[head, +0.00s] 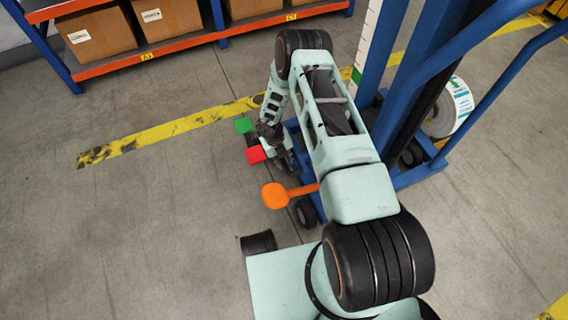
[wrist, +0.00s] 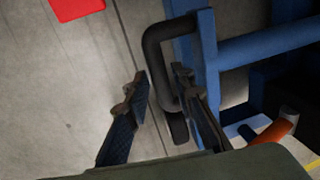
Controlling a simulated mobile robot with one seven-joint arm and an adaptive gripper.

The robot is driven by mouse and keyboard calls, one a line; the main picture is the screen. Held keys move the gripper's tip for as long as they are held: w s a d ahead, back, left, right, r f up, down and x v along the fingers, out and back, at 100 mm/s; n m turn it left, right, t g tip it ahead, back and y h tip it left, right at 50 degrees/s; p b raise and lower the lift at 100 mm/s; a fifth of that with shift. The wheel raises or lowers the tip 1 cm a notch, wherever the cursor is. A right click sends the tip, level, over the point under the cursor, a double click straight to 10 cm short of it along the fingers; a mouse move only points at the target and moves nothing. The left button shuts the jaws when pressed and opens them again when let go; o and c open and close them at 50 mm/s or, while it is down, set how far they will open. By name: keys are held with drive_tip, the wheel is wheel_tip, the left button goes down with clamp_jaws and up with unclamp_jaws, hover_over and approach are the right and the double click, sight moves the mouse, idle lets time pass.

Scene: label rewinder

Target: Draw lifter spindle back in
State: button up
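The blue lifter (head: 372,75) stands right of centre in the head view, with a white label roll (head: 462,108) at its far right side. I cannot make out its spindle; the roll, mast or arm may hide it. My gripper (wrist: 160,76) is beside the lifter's blue frame (wrist: 207,60). A bent black handle (wrist: 154,55) on that frame passes between my fingers in the wrist view. The fingers are apart; I cannot tell whether either touches the handle. In the head view my arm largely hides the handle and gripper.
A green knob (head: 243,125), a red knob (head: 256,154) and an orange knob (head: 275,196) stick out near the lifter's left side. A shelf with cardboard boxes (head: 100,32) is at the back left. The floor at left is clear.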

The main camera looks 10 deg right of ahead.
drive_tip(key=shift+f, duration=0.35)
clamp_jaws()
idle(0.3)
